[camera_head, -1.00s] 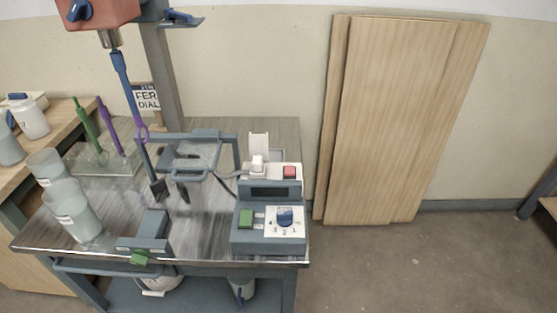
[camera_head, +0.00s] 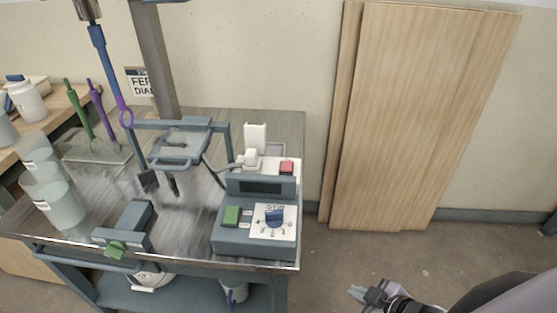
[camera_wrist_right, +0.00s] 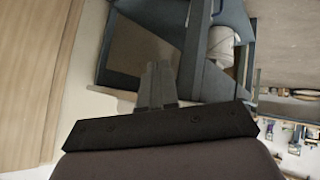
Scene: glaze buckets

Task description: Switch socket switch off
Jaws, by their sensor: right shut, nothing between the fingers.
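The red socket switch (camera_head: 286,167) sits on a white socket block behind the grey control box at the table's right end. Whether it is on or off I cannot tell. A white plug (camera_head: 248,157) with a grey cable is beside it on the left. My right gripper (camera_head: 357,293) is at the bottom right of the head view, low over the floor, right of the table and well apart from the switch. It is shut and empty. Its closed fingers (camera_wrist_right: 158,86) also show in the right wrist view, where the switch cannot be made out. My left gripper is not in view.
The control box (camera_head: 228,238) has a green button and a blue dial. Wooden boards (camera_head: 415,120) lean on the wall. The floor right of the table is clear.

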